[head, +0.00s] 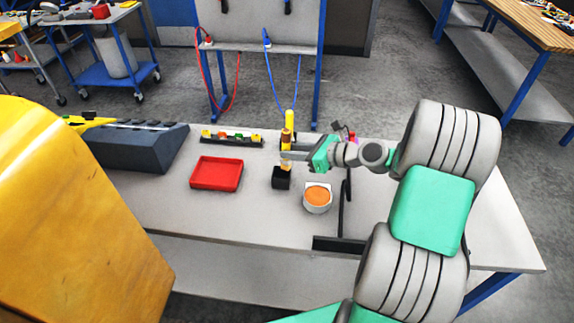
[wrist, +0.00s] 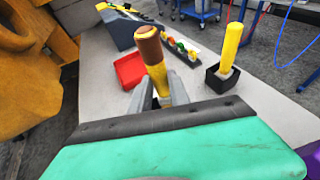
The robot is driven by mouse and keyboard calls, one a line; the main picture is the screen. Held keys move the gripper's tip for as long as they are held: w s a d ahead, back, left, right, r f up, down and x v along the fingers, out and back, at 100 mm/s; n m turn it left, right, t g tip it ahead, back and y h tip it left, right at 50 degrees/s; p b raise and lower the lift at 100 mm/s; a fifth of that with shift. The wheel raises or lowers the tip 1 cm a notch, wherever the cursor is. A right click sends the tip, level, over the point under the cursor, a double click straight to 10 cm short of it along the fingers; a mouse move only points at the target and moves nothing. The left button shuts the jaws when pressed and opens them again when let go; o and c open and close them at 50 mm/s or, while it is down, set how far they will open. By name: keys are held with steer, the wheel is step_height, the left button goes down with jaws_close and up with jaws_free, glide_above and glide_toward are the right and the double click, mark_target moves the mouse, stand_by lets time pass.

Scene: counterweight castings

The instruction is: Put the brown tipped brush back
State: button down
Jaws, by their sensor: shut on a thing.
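The brown tipped brush (head: 286,135) has a yellow handle with a brown end pointing up. My gripper (head: 289,155) is shut on it and holds it roughly upright. In the wrist view the brush's brown end and yellow handle (wrist: 150,50) stand between my fingers (wrist: 159,95). In the head view its pale lower end is just above or at the mouth of a small black holder (head: 281,179); I cannot tell whether it is inside. A second brush with a plain yellow handle (wrist: 230,46) stands in another black holder (wrist: 221,79); its handle shows behind my gripper (head: 290,119).
A red tray (head: 216,174) lies left of the holder. A white cup with orange contents (head: 317,198) and a dark stand (head: 345,205) are to the right. A strip of coloured items (head: 232,138) and a dark casting (head: 135,147) are behind. The table's front is clear.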

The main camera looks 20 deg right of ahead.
mark_target(287, 168)
steer(key=f, duration=0.1)
steer(key=a+f, duration=0.1)
steer(key=f, duration=0.1)
steer(key=s+a+f+p, duration=0.1)
steer(key=f, duration=0.1)
steer(key=shift+w+d+f, duration=0.1)
steer(key=shift+f, duration=0.3)
steer(key=c, duration=1.2)
jaws_free()
steer(key=shift+c, duration=0.2)
steer(key=shift+r, duration=0.1)
